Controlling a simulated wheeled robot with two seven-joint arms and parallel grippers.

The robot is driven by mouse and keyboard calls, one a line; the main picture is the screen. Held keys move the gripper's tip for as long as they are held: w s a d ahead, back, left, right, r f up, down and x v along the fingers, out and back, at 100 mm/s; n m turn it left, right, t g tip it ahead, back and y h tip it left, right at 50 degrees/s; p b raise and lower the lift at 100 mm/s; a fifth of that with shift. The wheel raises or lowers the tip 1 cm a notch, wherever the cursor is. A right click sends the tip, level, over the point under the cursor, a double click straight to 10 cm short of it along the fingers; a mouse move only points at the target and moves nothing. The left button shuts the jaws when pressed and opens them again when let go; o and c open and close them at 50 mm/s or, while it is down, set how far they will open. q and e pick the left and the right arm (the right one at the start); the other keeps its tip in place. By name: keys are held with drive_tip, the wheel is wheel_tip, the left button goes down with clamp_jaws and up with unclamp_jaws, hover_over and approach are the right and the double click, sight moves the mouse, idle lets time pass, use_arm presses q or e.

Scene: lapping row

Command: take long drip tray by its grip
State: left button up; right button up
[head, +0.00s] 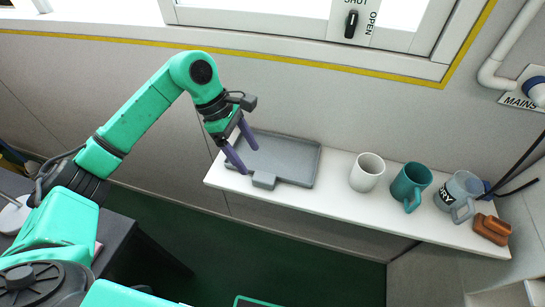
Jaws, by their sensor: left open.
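The long drip tray (285,157) is a flat grey tray with a low rim. It lies on a white shelf, left of the mugs. Its grip (264,180) is a small grey tab at the tray's front edge, at the shelf's front side. My left gripper (247,160) has purple fingers and is open and empty. In the picture its fingers overlap the tray's left part, up and left of the grip. I cannot tell whether they touch the tray. My right gripper is not in view.
On the white shelf (330,197), right of the tray, stand a white mug (367,172), a teal mug (410,183), a grey lettered mug (458,192) and a brown block (491,229). A wall and window frame rise behind. Green floor (300,262) lies open in front.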

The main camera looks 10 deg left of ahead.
sight(263, 176)
use_arm(q)
drive_tip(key=p+x, duration=0.1)
drive_tip(key=x, duration=0.4)
drive_tip(key=p+x, duration=0.1)
drive_tip(key=x, duration=0.2)
drive_tip(key=shift+s+d+r+p, duration=0.1)
drive_tip(key=shift+d+r+p, duration=0.05)
drive_tip(key=shift+d+p, duration=0.2)
clamp_jaws()
